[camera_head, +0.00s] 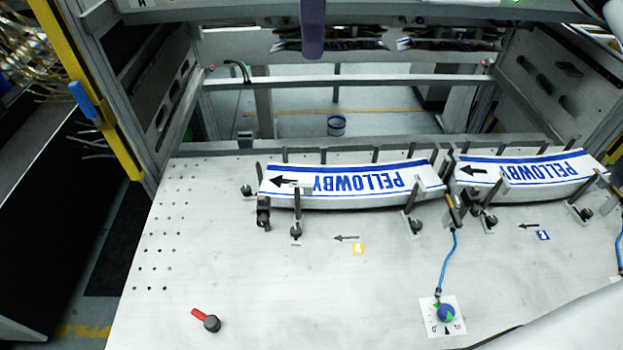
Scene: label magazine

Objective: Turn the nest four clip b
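Two curved white label stacks printed PELLOWBY in blue lie in nests on the pale plate: a left stack (352,180) and a right stack (532,172). Upright metal clips with dark knobs stand along their front edges. At the left nest there is a left front clip (297,211) and a right front clip (411,206). At the right nest there is a clip (584,197) near its right end. A yellow tag (358,248) and a blue tag (543,235) lie in front; I cannot read their numbers. Neither gripper's fingers show.
A red-handled lever (206,320) lies front left. A blue-green knob (446,313) on a white dial plate has a blue cable running up between the nests. A smooth pale surface covers the lower right corner. The plate's left and front middle are mostly clear.

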